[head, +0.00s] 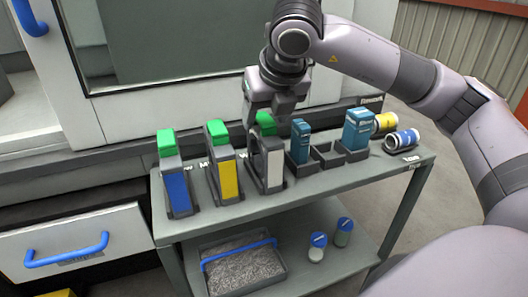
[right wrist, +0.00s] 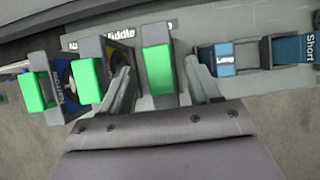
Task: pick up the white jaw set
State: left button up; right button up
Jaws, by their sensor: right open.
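The white jaw set (head: 275,168) is a dark block with a white front face and a green top, standing upright in a holder on the grey cart. My right gripper (head: 262,128) is above it, pointing down, its fingers near the green top. In the right wrist view my right gripper (right wrist: 161,88) is open, and the green top (right wrist: 158,70) of this jaw set lies between the two fingers, with gaps on both sides. Contact is not visible. My left gripper is not in view.
Yellow (head: 229,180) and blue (head: 178,190) jaw sets stand to the left on the cart (head: 330,182). Teal blocks (head: 357,130) and two rolls (head: 402,139) are to the right. A tray (head: 208,275) and two small containers sit on the lower shelf. A machine (head: 150,80) is behind.

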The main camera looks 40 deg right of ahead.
grip_shut()
jog(key=shift+r, duration=0.15)
dwell(1.2)
